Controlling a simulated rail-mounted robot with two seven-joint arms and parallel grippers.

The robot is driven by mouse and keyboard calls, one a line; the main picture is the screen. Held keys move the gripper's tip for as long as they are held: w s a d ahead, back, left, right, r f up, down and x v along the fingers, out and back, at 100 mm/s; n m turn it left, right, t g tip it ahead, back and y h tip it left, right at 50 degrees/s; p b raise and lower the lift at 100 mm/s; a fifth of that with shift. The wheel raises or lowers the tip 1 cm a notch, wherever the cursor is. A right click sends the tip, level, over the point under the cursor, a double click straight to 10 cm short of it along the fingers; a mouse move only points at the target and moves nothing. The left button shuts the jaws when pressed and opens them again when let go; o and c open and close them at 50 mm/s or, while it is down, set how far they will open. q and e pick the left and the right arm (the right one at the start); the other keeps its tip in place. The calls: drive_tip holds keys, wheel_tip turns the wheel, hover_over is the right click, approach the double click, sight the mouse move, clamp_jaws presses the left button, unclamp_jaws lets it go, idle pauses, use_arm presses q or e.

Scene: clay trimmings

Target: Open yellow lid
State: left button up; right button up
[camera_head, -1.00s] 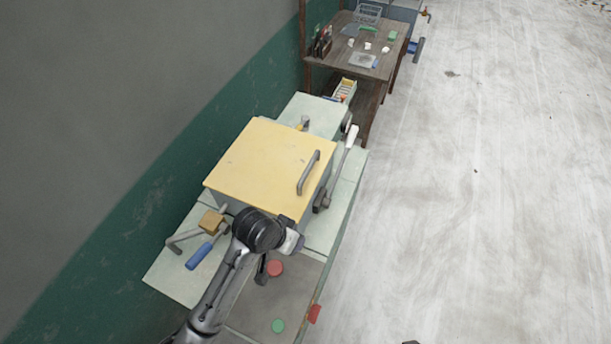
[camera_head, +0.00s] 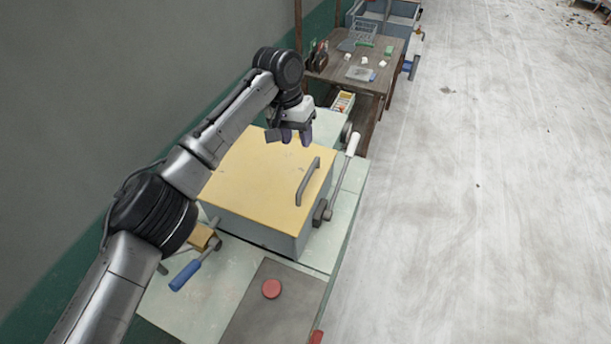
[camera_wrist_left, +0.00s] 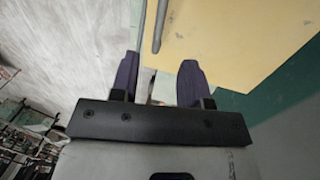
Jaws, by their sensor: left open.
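The yellow lid (camera_head: 262,172) lies flat and shut on a pale grey-green box (camera_head: 262,231). A grey bar handle (camera_head: 308,182) stands on the lid near its right edge. My left gripper (camera_head: 296,139) is open and empty, above the far part of the lid, with its dark fingers pointing down. It is apart from the handle. In the left wrist view the lid (camera_wrist_left: 235,40) fills the upper right, beyond the two spread fingers (camera_wrist_left: 158,82). A grey bar, which looks like the handle, runs up from between them. My right gripper is not in view.
A white-tipped lever (camera_head: 345,165) stands at the box's right side. A cluttered wooden table (camera_head: 352,72) stands behind. The wall is close on the left; open floor lies right.

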sight(306, 176)
use_arm(q)
drive_tip(key=f, duration=0.4)
drive_tip(key=d+f+p, duration=0.1)
drive_tip(key=f, duration=0.3)
drive_tip(key=d+f, duration=0.1)
drive_tip(key=f, duration=0.3)
drive_tip(key=shift+s+f, duration=0.3)
drive_tip(key=shift+f, duration=0.05)
clamp_jaws()
